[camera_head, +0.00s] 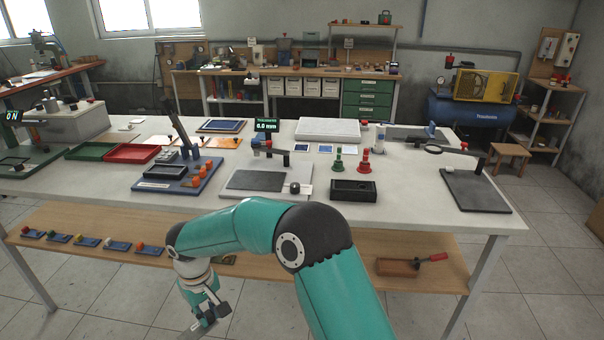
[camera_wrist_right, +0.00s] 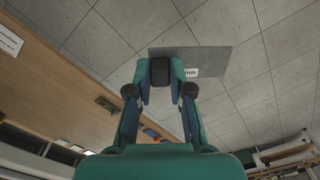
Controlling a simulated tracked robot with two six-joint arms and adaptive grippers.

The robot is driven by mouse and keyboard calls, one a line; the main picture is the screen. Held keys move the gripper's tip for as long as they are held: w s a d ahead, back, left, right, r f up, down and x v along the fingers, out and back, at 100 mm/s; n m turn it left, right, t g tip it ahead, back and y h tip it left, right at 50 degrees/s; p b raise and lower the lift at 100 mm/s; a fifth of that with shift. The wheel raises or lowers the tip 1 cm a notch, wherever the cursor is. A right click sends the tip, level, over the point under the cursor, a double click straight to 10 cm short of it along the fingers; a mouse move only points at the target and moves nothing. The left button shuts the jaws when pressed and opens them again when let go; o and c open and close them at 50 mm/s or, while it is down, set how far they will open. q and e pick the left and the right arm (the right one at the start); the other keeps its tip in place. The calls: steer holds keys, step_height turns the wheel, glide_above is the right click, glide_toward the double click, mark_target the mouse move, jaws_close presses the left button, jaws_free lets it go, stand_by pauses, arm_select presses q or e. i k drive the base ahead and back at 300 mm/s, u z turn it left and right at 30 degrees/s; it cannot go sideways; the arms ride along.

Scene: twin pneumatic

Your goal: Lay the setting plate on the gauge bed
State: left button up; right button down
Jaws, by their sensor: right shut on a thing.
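My right gripper (camera_head: 206,316) hangs low in front of the table, beside the wooden lower shelf. In the wrist view the right gripper (camera_wrist_right: 160,73) is shut on a thin, flat grey plate (camera_wrist_right: 212,60) with a small white label, which appears to be the setting plate. The plate sticks out to the right of the fingers, over the tiled floor. On the table, a light base with a dark grey slab (camera_head: 257,180) stands under a small gauge stand and appears to be the gauge bed. A display (camera_head: 265,125) behind it reads 0.0 mm. My left gripper is out of view.
The white table (camera_head: 420,205) has a black box (camera_head: 353,190), green and red stamp-like pieces, a blue tool tray (camera_head: 180,172) and a dark plate (camera_head: 474,190) around the slab. The wooden lower shelf (camera_head: 330,240) lies close to my right arm.

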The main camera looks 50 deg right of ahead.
mark_target(262, 179)
steer(key=z, duration=0.2)
steer(key=i, duration=0.6)
steer(key=z, duration=0.55)
